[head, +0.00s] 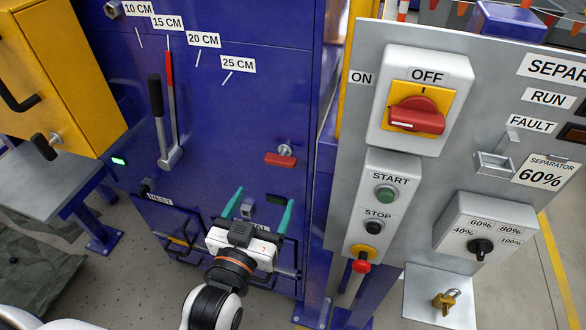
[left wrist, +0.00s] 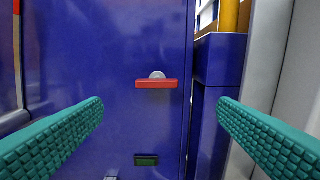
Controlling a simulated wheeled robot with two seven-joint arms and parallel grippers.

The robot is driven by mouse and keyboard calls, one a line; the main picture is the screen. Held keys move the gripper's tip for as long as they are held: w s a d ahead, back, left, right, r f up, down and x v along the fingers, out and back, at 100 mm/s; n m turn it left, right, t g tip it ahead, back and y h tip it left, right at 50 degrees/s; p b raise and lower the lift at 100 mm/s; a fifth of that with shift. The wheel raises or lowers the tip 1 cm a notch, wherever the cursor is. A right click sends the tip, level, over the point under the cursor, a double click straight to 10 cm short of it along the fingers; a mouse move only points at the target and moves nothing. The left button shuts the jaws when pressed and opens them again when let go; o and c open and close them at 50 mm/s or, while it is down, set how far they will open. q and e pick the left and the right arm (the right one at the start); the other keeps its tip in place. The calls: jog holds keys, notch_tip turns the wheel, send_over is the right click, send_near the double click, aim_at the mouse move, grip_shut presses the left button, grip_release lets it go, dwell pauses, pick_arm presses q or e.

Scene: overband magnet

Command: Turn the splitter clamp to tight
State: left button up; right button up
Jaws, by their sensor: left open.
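A red bar handle on a round grey hub (head: 281,158), which looks like the splitter clamp, sits on the blue machine panel. Its bar lies close to level. The handle also shows in the left wrist view (left wrist: 157,84), between and beyond my fingers. My left gripper (head: 264,198) is open, with its two teal fingers spread and nothing between them. In the head view it is below the handle, and the fingers look clear of it. My right gripper is not in view.
Left of the handle are a black-gripped lever (head: 157,105) and a red pointer (head: 169,75) by the CM scale. A dark green lamp (left wrist: 146,160) is below the handle. A grey control panel (head: 345,160) with switches stands at the right. A yellow cabinet (head: 55,75) stands left.

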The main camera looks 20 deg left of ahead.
aim_at(278, 163)
pick_arm(q)
jog(key=w, duration=0.4)
jog(key=w+p, duration=0.1)
jog(key=w, duration=0.7)
jog(key=shift+r+p, duration=0.25)
jog(key=shift+p, duration=0.15)
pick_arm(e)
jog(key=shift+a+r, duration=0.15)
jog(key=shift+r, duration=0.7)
